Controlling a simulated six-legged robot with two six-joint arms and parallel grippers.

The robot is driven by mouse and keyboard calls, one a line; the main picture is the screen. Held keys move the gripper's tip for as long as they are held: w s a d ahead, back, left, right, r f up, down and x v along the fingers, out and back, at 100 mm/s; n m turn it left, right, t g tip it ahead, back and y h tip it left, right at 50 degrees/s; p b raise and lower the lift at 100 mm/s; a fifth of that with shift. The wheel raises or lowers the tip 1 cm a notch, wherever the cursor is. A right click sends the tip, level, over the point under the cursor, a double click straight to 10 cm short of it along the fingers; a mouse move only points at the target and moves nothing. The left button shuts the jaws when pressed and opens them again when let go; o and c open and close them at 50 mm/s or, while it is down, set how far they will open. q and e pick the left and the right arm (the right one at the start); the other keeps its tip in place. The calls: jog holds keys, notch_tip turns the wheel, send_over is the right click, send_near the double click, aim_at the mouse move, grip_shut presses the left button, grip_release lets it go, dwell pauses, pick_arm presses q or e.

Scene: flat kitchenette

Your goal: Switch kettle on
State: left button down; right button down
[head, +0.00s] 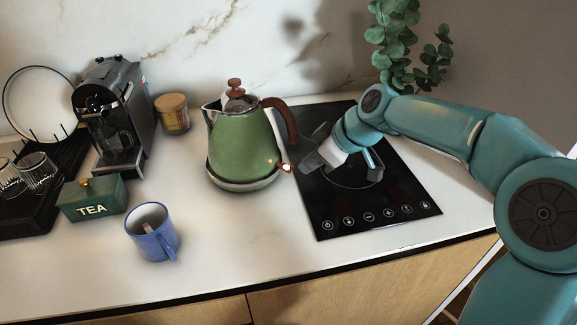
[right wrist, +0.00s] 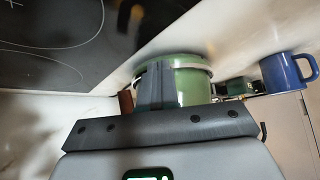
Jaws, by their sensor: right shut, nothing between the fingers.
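The green kettle (head: 240,145) with a dark lid knob and brown handle stands upright on its base on the white counter. My left gripper is out of view.
A black cooktop (head: 370,195) lies under my right gripper. A blue mug (head: 153,236), a green tea box (head: 92,200), a coffee machine (head: 113,112) and a lidded jar (head: 173,117) stand to the kettle's left. The counter in front of the kettle is clear.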

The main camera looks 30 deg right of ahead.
jog(key=shift+w, duration=0.1)
jog(key=shift+d+r, duration=0.15)
jog(key=shift+r, duration=0.15)
jog(key=v, duration=1.5)
jog(key=shift+s+r+p, duration=0.25)
jog(key=shift+s+p, duration=0.1)
jog(key=shift+p, duration=0.1)
jog(key=shift+s, duration=0.1)
